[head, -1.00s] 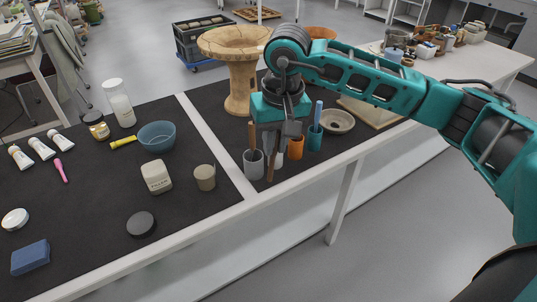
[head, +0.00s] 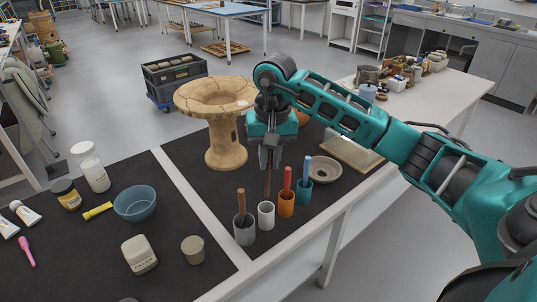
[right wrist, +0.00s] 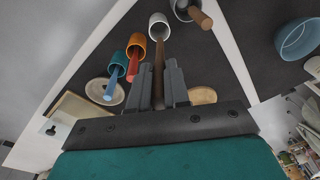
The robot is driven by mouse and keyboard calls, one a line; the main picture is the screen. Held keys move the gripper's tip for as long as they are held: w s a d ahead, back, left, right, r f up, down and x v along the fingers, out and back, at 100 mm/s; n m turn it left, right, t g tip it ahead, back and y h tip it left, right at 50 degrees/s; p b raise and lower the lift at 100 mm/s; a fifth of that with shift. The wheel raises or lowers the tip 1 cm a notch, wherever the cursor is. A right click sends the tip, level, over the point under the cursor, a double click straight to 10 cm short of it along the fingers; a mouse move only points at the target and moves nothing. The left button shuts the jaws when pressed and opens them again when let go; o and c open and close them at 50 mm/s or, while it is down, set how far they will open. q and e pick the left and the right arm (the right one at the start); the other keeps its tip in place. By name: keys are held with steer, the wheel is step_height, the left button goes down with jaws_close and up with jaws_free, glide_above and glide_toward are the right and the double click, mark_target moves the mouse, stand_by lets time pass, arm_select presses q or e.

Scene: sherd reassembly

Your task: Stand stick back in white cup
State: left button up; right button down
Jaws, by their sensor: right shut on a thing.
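My right gripper (head: 270,160) is shut on a brown stick (head: 267,184) and holds it roughly upright, pointing down. The white cup (head: 266,216) stands upright right below it. The stick's lower end is at the cup's rim; I cannot tell whether it is just above or slightly inside. In the right wrist view, the stick (right wrist: 158,75) runs from between the fingers (right wrist: 160,88) towards the mouth of the white cup (right wrist: 159,20). My left gripper is not in view.
A grey cup with a brown stick (head: 244,230) stands close left. An orange cup with a red stick (head: 287,204) and a teal cup with a blue stick (head: 304,192) stand to the right. A shallow dish (head: 325,170) and a wooden pedestal bowl (head: 226,155) are behind.

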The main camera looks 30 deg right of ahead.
mark_target(270, 172)
steer(key=shift+f+b, duration=2)
steer(key=shift+f, duration=0.9)
steer(key=shift+f+b, duration=0.3)
steer(key=shift+f, duration=0.05)
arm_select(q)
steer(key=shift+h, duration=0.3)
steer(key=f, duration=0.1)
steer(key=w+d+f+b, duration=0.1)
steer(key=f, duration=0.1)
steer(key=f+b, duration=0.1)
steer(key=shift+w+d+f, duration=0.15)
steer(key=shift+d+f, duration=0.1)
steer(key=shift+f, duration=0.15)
arm_select(e)
step_height(270, 172, down, 3)
steer(key=shift+f, duration=0.1)
steer(key=c, duration=1)
jaws_free()
arm_select(q)
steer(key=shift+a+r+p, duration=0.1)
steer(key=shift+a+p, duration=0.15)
steer(key=shift+p, duration=0.2)
arm_select(e)
steer(key=r, duration=0.8)
steer(key=s+r, duration=0.1)
steer(key=r, duration=0.4)
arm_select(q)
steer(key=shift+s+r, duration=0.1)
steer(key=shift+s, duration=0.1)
